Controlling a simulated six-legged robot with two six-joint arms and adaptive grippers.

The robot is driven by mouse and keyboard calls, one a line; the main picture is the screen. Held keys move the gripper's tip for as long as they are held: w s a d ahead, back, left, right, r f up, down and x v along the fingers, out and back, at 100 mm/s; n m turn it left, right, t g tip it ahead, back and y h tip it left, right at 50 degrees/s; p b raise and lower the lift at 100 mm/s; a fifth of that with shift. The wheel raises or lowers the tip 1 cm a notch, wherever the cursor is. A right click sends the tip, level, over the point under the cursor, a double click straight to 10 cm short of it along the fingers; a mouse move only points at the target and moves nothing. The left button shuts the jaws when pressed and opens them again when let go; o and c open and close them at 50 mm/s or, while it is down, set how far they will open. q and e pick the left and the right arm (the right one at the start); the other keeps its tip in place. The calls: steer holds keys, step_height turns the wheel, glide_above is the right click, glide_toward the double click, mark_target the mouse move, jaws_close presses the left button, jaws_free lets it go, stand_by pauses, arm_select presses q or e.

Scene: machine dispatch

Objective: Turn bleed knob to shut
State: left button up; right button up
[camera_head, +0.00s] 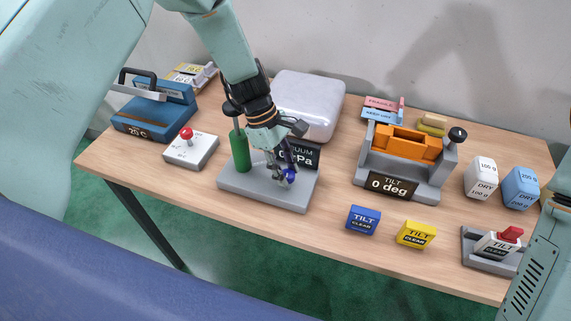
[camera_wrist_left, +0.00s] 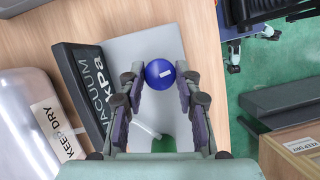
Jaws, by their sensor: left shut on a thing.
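The bleed knob (camera_head: 290,175) is a round blue knob on the grey base plate (camera_head: 240,198) of the vacuum unit. In the left wrist view the knob (camera_wrist_left: 157,70) shows a short white mark on its top. My left gripper (camera_head: 284,174) reaches down over the plate. In the left wrist view its two fingers (camera_wrist_left: 160,88) sit on either side of the knob, shut on it. The dark vacuum display (camera_head: 305,154) stands behind the gripper, partly hidden; its text also shows in the left wrist view (camera_wrist_left: 88,85). My right gripper is not in view.
A green cylinder (camera_head: 240,150) stands on the plate, left of the gripper. A shiny white rounded block (camera_head: 312,100) stands behind. A grey box with a red knob (camera_head: 190,150) is to the left, an orange tilt unit (camera_head: 405,142) to the right. Blue and yellow tags (camera_head: 362,220) lie front right.

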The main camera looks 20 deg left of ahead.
arm_select(q)
steer(key=shift+w+m+g, duration=0.15)
steer(key=shift+m+g, duration=0.15)
steer(key=shift+m, duration=0.6)
steer(key=shift+r, duration=0.1)
steer(key=o, duration=1.1)
steer(key=shift+o, duration=0.2)
steer(key=v, duration=1.2)
